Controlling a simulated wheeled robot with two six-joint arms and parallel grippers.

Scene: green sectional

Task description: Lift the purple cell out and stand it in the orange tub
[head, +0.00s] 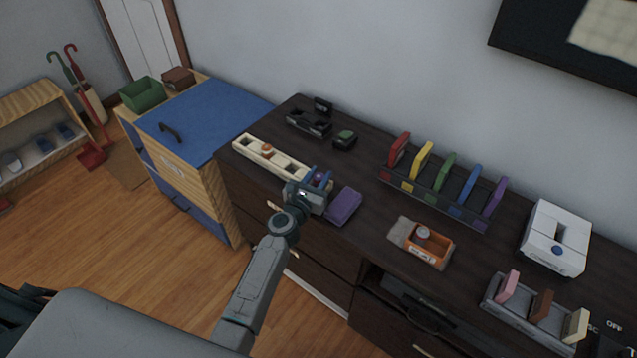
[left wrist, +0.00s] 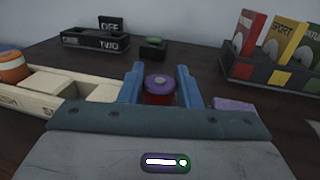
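The purple cell (left wrist: 158,82) has a round purple top and a dark red body. It sits between the blue fingers of my left gripper (head: 318,180), at the right end of the cream slotted tray (head: 243,146). In the left wrist view the fingers (left wrist: 160,85) are close against its sides. Its lower end is hidden by the gripper body. The orange tub (head: 437,255) stands to the right on the dark cabinet, with a round, pale-topped piece (head: 423,233) inside. My right gripper is not in view.
An orange-topped cell (head: 267,149) sits in the cream tray. A purple block (head: 343,206) lies just right of my gripper, towards the orange tub. A brownish pad (head: 400,230) touches the tub's left side. A rack of coloured cards (head: 430,195) stands behind.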

